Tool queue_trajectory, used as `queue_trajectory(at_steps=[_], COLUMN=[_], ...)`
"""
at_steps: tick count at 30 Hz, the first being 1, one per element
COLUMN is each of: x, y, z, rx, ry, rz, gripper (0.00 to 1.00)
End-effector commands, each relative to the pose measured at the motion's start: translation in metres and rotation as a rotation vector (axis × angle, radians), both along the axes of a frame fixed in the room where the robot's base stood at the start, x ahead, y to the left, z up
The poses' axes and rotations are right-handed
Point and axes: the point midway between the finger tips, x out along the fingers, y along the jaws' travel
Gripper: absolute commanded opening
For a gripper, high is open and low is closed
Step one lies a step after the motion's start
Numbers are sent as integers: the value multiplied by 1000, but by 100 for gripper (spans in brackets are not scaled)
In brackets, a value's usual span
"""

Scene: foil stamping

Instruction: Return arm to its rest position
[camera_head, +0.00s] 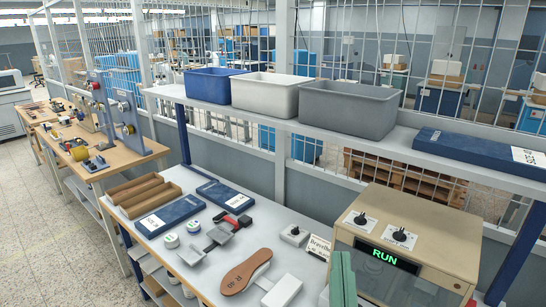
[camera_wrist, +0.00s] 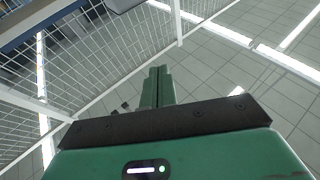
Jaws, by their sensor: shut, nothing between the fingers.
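My gripper (camera_head: 342,278) shows at the lower edge of the head view as two green fingers side by side, pointing up. The rest of my arm is hidden below the head view.
The grey bench (camera_head: 205,270) holds a brown insole (camera_head: 246,271), a white block (camera_head: 282,291), blue boxes (camera_head: 165,213), a wooden tray (camera_head: 118,197) and small tins. Above it, a shelf (camera_head: 225,108) carries blue, white and grey bins. Wire mesh (camera_wrist: 90,60) lies left in the wrist view.

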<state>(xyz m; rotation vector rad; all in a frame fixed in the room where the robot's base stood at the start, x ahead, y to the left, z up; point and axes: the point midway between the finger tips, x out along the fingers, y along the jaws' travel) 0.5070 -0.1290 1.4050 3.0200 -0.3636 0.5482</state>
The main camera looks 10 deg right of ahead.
Motion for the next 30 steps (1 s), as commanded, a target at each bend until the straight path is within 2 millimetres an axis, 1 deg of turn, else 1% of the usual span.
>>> queue_trajectory(at_steps=[1,2,3,4,5,6,7,8,9,11,12,15,18,21,24,30], x=[-8,-15,-26,-37,-49,-67,-75,-70,-68,-68,-68,-68,-67,-67,-67,-67], y=[32,50,74,92,109,131,138,133,132,131,132,132,132,132,132,132], z=[36,56,81,100,117,140,167,198,221,253,274,319,349,365,368,364], rx=[-12,-17,-22,-26,-27,-28,-25,-23,-22,-19,-17,-12,-10,-8,-7,-7], ry=[-60,-92,-137,-172,-205,-254,-270,-254,-250,-249,-248,-247,-246,-245,-244,-244], rz=[55,88,133,166,199,244,260,249,248,250,251,255,258,259,260,260], gripper=[0,0,0,0,0,0,0,0,0,0,0,0,0,0,0,0])
